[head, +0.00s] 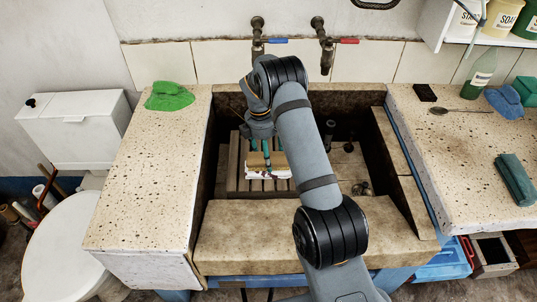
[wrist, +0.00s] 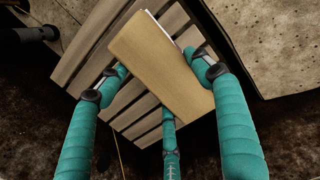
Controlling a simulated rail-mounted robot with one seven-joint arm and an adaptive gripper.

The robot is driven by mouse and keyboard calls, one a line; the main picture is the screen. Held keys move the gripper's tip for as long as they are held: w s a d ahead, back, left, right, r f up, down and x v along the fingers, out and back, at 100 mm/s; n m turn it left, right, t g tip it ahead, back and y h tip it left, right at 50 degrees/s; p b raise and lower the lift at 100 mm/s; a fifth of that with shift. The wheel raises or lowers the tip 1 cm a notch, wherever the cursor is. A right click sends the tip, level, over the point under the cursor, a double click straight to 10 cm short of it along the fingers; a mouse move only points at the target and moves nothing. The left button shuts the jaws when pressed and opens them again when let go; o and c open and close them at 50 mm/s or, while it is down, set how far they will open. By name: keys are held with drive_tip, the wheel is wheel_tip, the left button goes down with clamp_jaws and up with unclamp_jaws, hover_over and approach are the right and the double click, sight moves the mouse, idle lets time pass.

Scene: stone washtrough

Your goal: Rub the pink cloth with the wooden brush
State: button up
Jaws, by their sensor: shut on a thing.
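The wooden brush (wrist: 160,58) is a tan block held between the teal fingers of my gripper (wrist: 162,82) in the wrist view. In the head view my gripper (head: 262,155) reaches down into the stone trough, shut on the brush (head: 258,160) low over a slatted wooden rack (head: 235,170). A white strip (head: 268,175) shows under the brush, and a pale edge shows beside it in the wrist view. I cannot tell whether it is bristles or cloth. I cannot make out a pink cloth in either view; the brush and fingers hide what lies beneath.
Stone walls of the trough (head: 290,228) surround the rack closely. A green cloth (head: 168,97) lies on the left slab. On the right slab are a green bottle (head: 479,74), a spoon (head: 460,111), a blue cloth (head: 503,101) and a teal cloth (head: 515,179). Two taps (head: 325,50) stand behind.

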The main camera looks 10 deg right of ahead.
sight(259, 155)
idle(0.3)
drive_tip(key=shift+s+d, duration=0.15)
drive_tip(key=shift+d, duration=0.6)
drive_tip(key=shift+s+d, duration=0.15)
drive_tip(key=shift+d, duration=0.6)
drive_tip(key=shift+w+a+p, duration=0.2)
drive_tip(key=shift+a, duration=0.8)
drive_tip(key=shift+w+a+p, duration=0.2)
drive_tip(key=shift+a, duration=0.8)
drive_tip(key=shift+w+a+p, duration=0.2)
drive_tip(key=shift+a, duration=0.8)
drive_tip(key=shift+s+d+p, duration=0.1)
drive_tip(key=shift+s+d, duration=0.1)
drive_tip(key=shift+d, duration=0.8)
drive_tip(key=shift+s+d+p, duration=0.1)
drive_tip(key=shift+s+d, duration=0.15)
drive_tip(key=shift+d, duration=0.8)
drive_tip(key=shift+s+d+p, duration=0.1)
drive_tip(key=shift+s+d, duration=0.1)
drive_tip(key=shift+d, duration=0.8)
wheel_tip(259, 155, up, 7)
drive_tip(key=p, duration=0.6)
